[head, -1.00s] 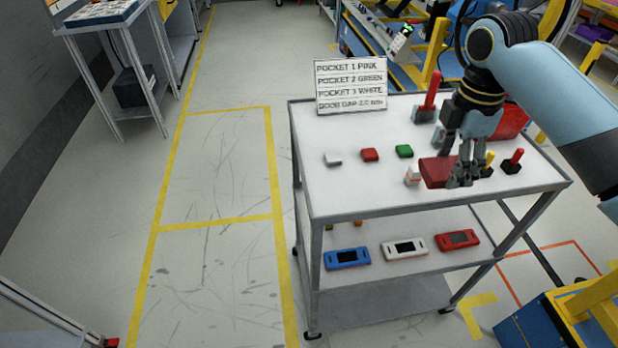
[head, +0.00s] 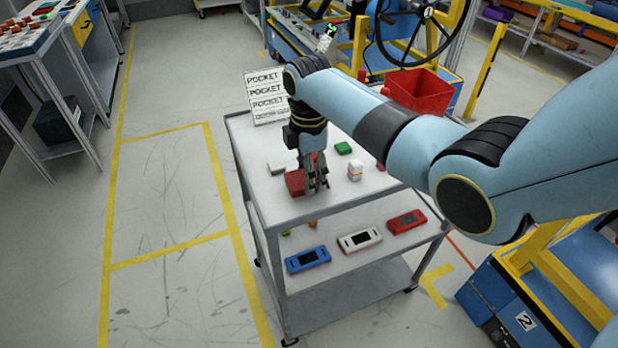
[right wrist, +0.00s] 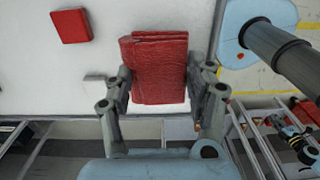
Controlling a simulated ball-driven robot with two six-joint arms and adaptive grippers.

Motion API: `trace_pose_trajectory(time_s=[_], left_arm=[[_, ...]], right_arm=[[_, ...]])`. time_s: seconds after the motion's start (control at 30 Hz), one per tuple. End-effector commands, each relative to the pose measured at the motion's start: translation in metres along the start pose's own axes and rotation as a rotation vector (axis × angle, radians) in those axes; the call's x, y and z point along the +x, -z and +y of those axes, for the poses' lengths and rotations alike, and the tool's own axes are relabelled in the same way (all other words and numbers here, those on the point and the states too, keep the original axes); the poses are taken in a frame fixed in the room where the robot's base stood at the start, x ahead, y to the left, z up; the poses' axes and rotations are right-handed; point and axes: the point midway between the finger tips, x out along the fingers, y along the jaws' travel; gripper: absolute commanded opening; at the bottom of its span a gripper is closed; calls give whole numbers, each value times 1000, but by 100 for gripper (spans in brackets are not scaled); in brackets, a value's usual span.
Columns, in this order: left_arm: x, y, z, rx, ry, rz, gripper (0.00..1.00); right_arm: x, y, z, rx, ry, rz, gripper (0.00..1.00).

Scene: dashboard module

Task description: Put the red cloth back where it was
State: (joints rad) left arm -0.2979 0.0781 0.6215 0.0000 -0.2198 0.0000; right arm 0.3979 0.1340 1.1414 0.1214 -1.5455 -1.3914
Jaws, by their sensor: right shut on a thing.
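The red cloth (head: 295,183) is a folded, textured pad near the front left of the white cart top. My right gripper (head: 316,188) points down and is shut on it. In the right wrist view the cloth (right wrist: 158,68) sits between the two fingers of the gripper (right wrist: 162,88). I cannot tell whether the cloth touches the cart top (head: 258,150) or hangs just above it. My left gripper is not in view.
A red block (right wrist: 71,25) shows in the right wrist view. A sign (head: 266,97) stands behind.

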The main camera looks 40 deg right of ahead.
Motion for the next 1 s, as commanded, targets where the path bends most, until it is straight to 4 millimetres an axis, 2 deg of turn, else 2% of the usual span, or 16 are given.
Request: trace_pose_trajectory(time_s=[0.13,0.47,0.5,0.63,0.67,1.0], left_arm=[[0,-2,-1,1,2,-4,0],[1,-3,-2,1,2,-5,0],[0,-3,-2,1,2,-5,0],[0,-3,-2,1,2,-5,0],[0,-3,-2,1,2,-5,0],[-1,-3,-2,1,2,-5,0]], right_arm=[[19,0,0,1,1,0,30],[23,0,0,0,-1,1,30],[23,0,0,1,-1,0,59],[22,0,0,1,-1,0,76],[22,0,0,1,-1,0,79],[17,0,0,1,-1,0,79]])
